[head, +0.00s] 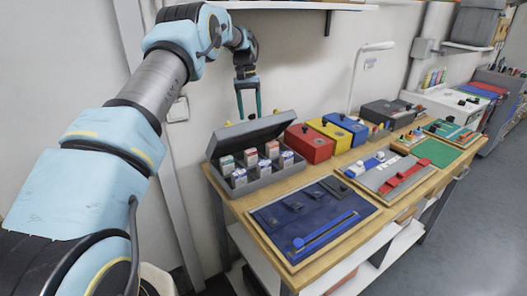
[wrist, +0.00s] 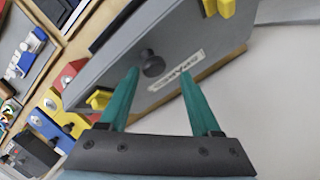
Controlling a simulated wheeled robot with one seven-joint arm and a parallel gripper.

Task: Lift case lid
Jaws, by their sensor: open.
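The grey case (head: 262,183) stands on the near left end of the wooden bench, with several small labelled containers (head: 271,150) inside. Its lid (head: 245,134) is raised and leans up at the back, showing its inner face in the head view. In the wrist view the lid's outer face (wrist: 200,45) shows a dark round knob (wrist: 152,65), a pale label and yellow fittings at its edges. My gripper (head: 249,115) is open, with its teal fingers behind and above the raised lid.
Red (head: 309,144), yellow (head: 331,133) and blue (head: 346,127) boxes stand close to the right of the case. A dark blue tray (head: 335,190) with a blue rod lies in front. The wall is close behind; a shelf (head: 290,5) hangs above.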

